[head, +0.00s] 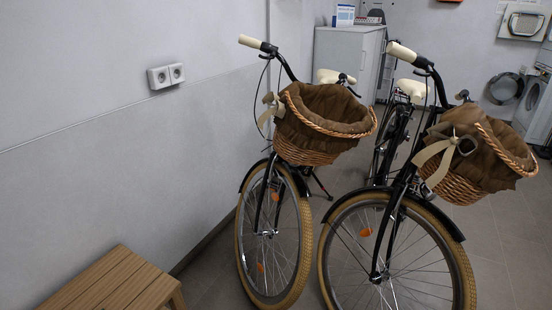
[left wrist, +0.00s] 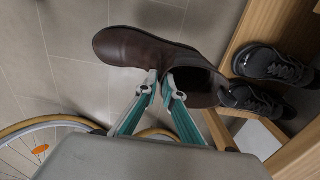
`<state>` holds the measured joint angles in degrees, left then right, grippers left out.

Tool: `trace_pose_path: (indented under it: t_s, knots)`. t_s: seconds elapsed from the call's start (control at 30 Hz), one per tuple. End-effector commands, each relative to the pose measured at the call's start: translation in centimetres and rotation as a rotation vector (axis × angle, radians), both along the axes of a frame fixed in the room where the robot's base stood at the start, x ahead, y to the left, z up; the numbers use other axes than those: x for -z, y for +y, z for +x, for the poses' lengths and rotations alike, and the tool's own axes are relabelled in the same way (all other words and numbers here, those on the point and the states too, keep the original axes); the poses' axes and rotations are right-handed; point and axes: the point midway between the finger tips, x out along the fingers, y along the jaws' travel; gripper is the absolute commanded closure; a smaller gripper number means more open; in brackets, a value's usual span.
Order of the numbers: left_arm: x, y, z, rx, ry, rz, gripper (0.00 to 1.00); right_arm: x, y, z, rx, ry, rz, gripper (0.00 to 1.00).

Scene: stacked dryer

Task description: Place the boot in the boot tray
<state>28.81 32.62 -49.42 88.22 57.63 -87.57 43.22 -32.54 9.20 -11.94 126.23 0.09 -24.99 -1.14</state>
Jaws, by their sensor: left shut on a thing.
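A dark brown ankle boot (left wrist: 133,46) shows in the left wrist view, lying on its side in the picture with its toe to the left and its open top to the right. My left gripper (left wrist: 162,83) is shut on the boot's shaft near the opening. Grey floor tiles show behind the boot; its height above them is hard to judge. I cannot make out a boot tray for certain. My right gripper is in neither view.
A wooden bench (head: 112,281) stands by the wall at lower left in the head view. Black shoes (left wrist: 270,68) sit by wooden boards at right in the wrist view. Two bicycles with wicker baskets (head: 322,115) (head: 470,160) block the middle and right.

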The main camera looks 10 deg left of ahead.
Motion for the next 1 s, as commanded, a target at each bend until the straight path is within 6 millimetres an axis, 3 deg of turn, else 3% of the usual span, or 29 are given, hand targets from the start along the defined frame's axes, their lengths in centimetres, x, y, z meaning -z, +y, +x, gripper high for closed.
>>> trace_pose_path:
  t_s: [0.17,0.37,0.53,0.7,0.87,1.0]
  knots:
    - [-3.8,-0.9,2.9,-0.023,-0.018,-0.002,1.00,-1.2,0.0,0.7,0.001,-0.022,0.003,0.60]
    - [-10.3,-2.4,6.3,-0.067,-0.025,-0.002,1.00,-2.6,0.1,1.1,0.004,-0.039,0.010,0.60]
    - [-18.1,-3.7,9.0,-0.115,-0.030,-0.001,1.00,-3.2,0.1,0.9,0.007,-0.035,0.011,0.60]
    - [-26.7,-4.7,10.2,-0.166,-0.029,0.000,1.00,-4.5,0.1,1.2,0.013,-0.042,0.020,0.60]
    - [-34.9,-5.0,9.9,-0.219,-0.028,0.001,1.00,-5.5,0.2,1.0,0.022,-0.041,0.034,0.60]
    - [-41.7,-4.8,8.5,-0.270,-0.025,0.001,1.00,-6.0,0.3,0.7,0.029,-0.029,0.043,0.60]
